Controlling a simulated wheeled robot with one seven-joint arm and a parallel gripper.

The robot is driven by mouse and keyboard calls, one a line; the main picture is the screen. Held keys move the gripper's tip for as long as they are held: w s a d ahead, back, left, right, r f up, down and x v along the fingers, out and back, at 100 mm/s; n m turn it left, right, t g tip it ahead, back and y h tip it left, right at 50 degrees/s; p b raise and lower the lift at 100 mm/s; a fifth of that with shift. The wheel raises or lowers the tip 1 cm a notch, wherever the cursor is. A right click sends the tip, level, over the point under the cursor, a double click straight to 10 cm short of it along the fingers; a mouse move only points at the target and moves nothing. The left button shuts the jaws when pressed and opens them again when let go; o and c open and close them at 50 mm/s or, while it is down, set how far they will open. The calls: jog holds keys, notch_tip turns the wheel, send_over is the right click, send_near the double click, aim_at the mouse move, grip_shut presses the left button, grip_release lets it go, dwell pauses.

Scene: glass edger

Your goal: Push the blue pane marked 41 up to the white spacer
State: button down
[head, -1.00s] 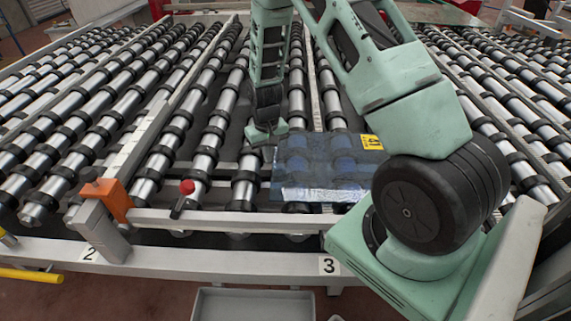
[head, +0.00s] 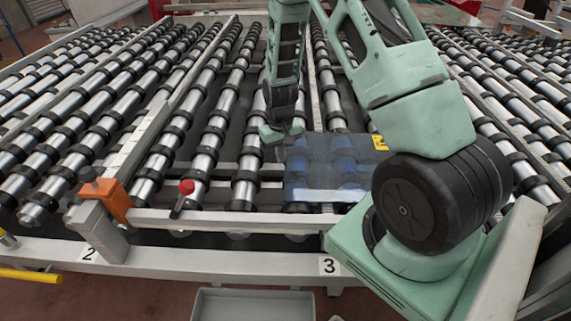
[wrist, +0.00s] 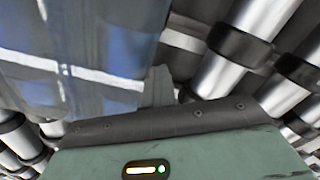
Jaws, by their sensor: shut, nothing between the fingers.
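The blue pane (head: 322,166) lies flat on the rollers near the front rail, a pale band across its near part. Its yellow label (head: 379,143) is partly hidden behind my arm, and the number cannot be read now. My gripper (head: 282,133) is shut and empty, low at the pane's far left corner. In the wrist view the pane (wrist: 105,45) fills the upper left, and the fingertip (wrist: 158,88) is right at its edge; contact cannot be told for sure. I cannot make out the white spacer; my arm hides the area right of the pane.
Rows of rollers (head: 240,135) with black rings run away from me on both sides. An orange block (head: 115,199) and a red-knobbed lever (head: 185,190) stand at the front left. The front rail (head: 205,258) bears labels 2 and 3. A grey tray (head: 253,303) is below.

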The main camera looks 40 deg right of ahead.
jog(key=shift+s+d, duration=0.65)
jog(key=shift+w+a, duration=0.15)
jog(key=shift+w+a, duration=1.15)
notch_tip(320, 180, up, 8)
jog(key=p, duration=0.5)
jog(key=shift+p, duration=0.4)
jog(key=shift+a, duration=0.1)
